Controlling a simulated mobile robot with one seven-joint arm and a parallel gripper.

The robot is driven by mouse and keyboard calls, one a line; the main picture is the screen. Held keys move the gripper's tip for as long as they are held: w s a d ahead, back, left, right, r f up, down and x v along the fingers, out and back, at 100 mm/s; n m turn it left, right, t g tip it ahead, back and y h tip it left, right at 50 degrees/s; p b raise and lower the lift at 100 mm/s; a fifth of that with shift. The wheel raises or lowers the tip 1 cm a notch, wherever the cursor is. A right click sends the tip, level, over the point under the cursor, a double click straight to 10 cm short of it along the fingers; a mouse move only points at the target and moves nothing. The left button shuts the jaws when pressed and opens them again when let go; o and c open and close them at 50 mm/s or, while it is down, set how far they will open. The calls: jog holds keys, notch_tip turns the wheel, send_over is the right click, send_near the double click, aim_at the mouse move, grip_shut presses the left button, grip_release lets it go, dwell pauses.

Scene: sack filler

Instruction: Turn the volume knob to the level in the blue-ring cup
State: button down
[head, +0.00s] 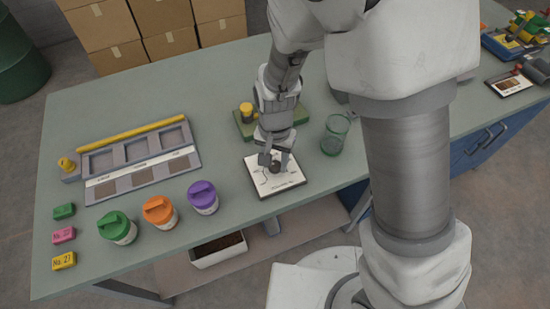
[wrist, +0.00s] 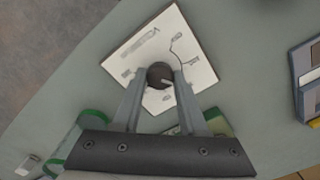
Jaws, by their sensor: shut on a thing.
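The volume knob (head: 275,167) is a dark round knob on a white square panel (head: 291,181) with a printed scale. It also shows in the wrist view (wrist: 160,74), with a pale pointer mark on its lower right side. My gripper (head: 274,160) comes down from above and is shut on the knob, one finger on each side. The scale's small print is too small to read. A clear cup with a green tint (head: 336,134) stands to the right of the panel. I see no blue ring on any cup, and my arm hides part of the table behind it.
Lidded jars in green (head: 117,228), orange (head: 159,211) and purple (head: 203,197) stand left of the panel. A grey tray (head: 142,176) lies behind them. A green base with a yellow knob (head: 246,112) is behind my gripper. The table's front edge is close to the panel.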

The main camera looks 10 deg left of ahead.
aim_at(275, 165)
jog(key=shift+m, duration=0.8)
jog(key=shift+c, duration=2.3)
grip_release()
notch_tip(275, 165, up, 18)
jog(key=p, duration=0.2)
jog(key=shift+f+p, duration=0.25)
jog(key=shift+p, duration=0.1)
